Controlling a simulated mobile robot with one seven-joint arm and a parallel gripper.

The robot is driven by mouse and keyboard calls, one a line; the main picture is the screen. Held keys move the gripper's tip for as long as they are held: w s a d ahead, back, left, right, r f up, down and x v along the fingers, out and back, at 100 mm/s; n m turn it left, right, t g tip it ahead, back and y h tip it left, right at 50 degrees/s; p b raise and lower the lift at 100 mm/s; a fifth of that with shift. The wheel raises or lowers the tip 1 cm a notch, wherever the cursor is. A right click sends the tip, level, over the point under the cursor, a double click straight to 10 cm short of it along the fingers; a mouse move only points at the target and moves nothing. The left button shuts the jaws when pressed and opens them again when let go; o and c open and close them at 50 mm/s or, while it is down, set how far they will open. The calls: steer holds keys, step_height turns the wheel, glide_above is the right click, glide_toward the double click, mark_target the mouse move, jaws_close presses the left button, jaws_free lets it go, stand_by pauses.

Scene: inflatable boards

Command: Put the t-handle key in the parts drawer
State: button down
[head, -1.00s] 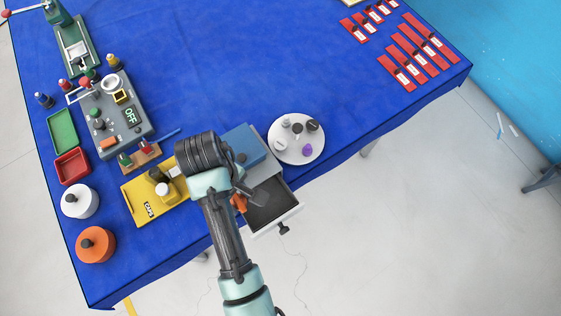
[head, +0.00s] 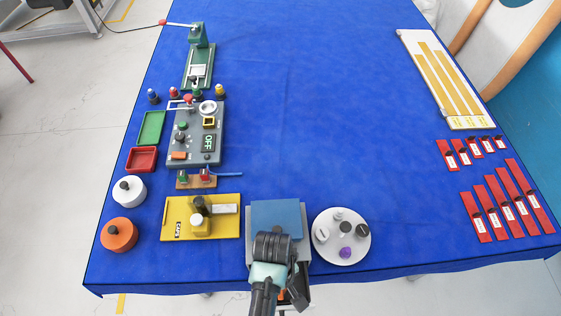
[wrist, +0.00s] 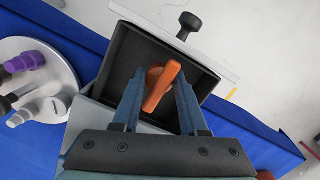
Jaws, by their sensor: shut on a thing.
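The orange t-handle key (wrist: 160,86) is between my gripper's fingers in the wrist view. My gripper (wrist: 158,98) is shut on it, with its fingers pointing into the open parts drawer (wrist: 170,38). The drawer has a dark inside, a pale front and a black knob. The key shows over the dark inside; I cannot tell whether it touches the bottom. In the head view my arm hides most of the drawer and the key. The grey drawer unit with a blue top (head: 277,214) stands at the table's front edge.
A round white tray (head: 325,250) with small knobs and a purple part is right of the drawer unit. A yellow board (head: 230,227) is to its left. Red labelled strips (head: 509,202) lie at the right. The middle of the blue table (head: 330,130) is clear.

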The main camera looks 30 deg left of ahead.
steer(key=shift+f, duration=1.25)
steer(key=shift+f, duration=0.15)
steer(key=shift+c, duration=2.2)
jaws_free()
